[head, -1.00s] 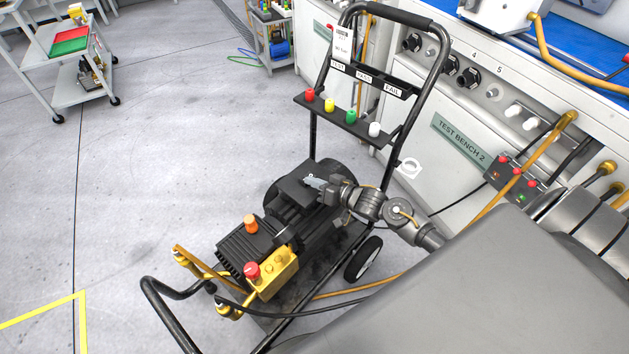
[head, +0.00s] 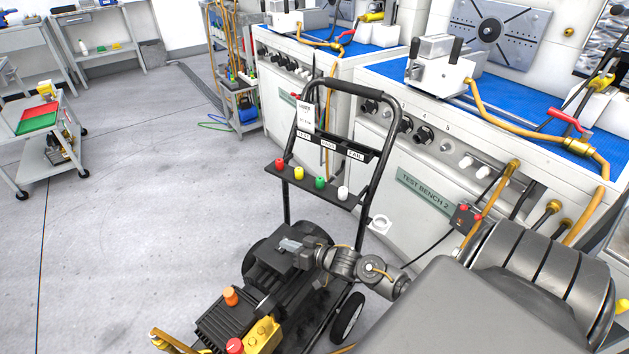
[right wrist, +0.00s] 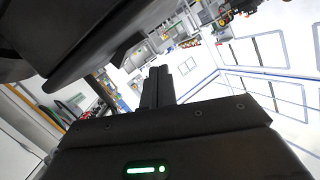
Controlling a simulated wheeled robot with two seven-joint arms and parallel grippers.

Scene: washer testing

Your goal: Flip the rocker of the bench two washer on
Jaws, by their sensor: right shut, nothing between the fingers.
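The bench two washer (head: 232,318) is a black wheeled pressure washer with a yellow pump block (head: 262,335). It stands in front of the bench labelled TEST BENCH 2 (head: 425,190). My right gripper (head: 290,245) is over the dark box on top of the washer's motor (head: 268,262). Its fingers are shut and empty, and they also show closed together in the right wrist view (right wrist: 156,86). I cannot tell whether the fingertips touch the box. The rocker cannot be made out; the gripper may hide it. My left gripper is out of view.
The washer's handle frame (head: 375,150) rises behind the gripper, with a bar of coloured caps (head: 318,184). A grey cart (head: 50,150) stands far left. The floor left of the washer is clear.

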